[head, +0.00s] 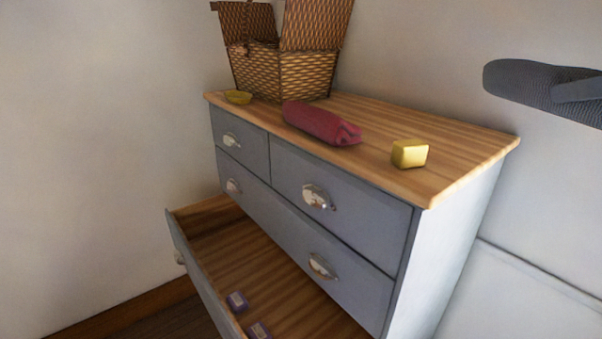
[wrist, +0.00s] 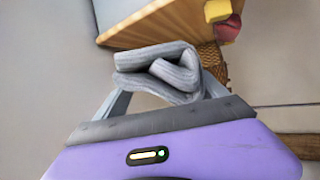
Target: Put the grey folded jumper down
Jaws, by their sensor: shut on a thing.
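The grey folded jumper (wrist: 160,65) is between the two fingers of my gripper (wrist: 164,82) in the wrist view. The gripper is shut on it, and its folded layers show at the near end. In the head view a dark grey, knit-textured shape at the right edge looks like the same jumper (head: 540,84), held up in the air to the right of the dresser and clear of its top. The right part of it is cut off by the frame, and my gripper does not show there.
The grey dresser's wooden top (head: 465,155) holds a wicker basket (head: 285,75), a small yellow dish (head: 238,97), a dark red pouch (head: 318,123) and a yellow block (head: 409,153). Free top lies behind the pouch and block. A lower drawer (head: 195,275) stands open with two small purple boxes (head: 237,301).

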